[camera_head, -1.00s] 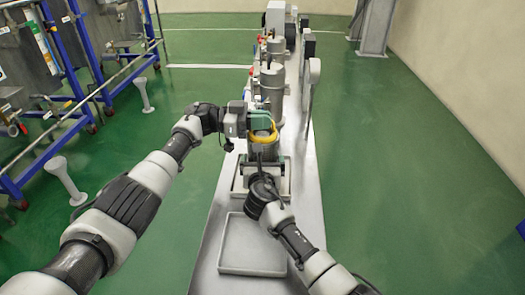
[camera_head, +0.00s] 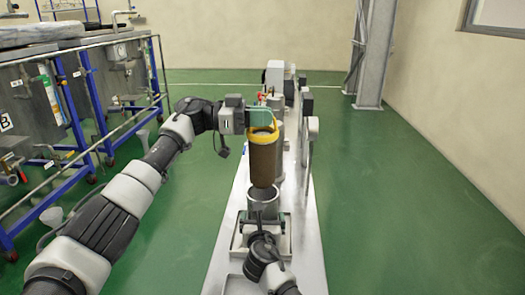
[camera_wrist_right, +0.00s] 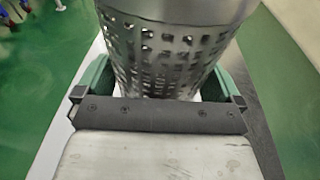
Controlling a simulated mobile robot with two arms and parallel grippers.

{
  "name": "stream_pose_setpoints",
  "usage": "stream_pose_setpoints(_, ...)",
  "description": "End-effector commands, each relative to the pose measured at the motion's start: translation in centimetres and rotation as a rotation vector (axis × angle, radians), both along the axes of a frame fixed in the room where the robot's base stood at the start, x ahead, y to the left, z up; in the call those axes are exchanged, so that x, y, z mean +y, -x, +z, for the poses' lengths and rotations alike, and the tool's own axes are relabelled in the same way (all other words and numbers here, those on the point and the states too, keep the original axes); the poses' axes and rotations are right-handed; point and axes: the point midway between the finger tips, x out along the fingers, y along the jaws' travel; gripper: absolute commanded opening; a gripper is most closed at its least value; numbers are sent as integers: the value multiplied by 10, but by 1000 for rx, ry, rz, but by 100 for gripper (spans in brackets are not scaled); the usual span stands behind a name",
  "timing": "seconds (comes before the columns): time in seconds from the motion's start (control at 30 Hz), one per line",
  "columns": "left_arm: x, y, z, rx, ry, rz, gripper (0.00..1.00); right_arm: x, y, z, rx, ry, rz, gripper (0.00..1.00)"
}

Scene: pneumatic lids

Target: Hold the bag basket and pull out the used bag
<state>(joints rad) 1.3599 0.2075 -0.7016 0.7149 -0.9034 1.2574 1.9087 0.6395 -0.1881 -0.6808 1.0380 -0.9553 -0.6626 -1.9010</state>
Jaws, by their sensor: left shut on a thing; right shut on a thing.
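The used bag (camera_head: 263,165) is a brown cylinder with a yellow ring (camera_head: 262,135) at its top. It hangs upright directly above the bag basket (camera_head: 262,197); whether its lower end is still inside the rim is hard to tell. My left gripper (camera_head: 262,119) is shut on the bag's yellow top. The basket is a grey metal cylinder, and its perforated wall (camera_wrist_right: 165,50) fills the upper right wrist view. My right gripper (camera_head: 263,222) is shut on the basket from the near side, its green fingers on either side of the wall in the right wrist view.
The basket is over a tray (camera_head: 238,243) on a long narrow grey bench (camera_head: 308,235). Metal housings and valves (camera_head: 276,78) stand behind it along the bench. Blue-framed equipment (camera_head: 85,95) is on the left. Green floor is open to the right.

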Motion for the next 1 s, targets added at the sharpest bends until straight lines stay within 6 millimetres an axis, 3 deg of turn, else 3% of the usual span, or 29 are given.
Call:
stream_pose_setpoints(0.03,0,0,20,-7,3,0,0,-2,1,-6,10,2,-3,77)
stream_pose_setpoints(0.1,0,1,40,-7,3,-1,0,-2,1,-6,11,2,-3,77)
stream_pose_setpoints(0.4,0,0,98,-2,3,-1,0,-2,1,-6,11,2,-4,77)
stream_pose_setpoints(0.6,0,0,113,-1,3,-1,0,-2,1,-6,11,2,-4,77)
stream_pose_setpoints(0.93,0,1,115,-1,3,-1,0,-2,1,-6,12,2,-4,77)
stream_pose_setpoints(0.97,0,1,115,-1,3,-1,0,-2,1,-6,12,2,-4,100)
stream_pose_setpoints(1.0,0,1,115,-1,3,-1,0,-1,1,-6,11,2,-4,100)
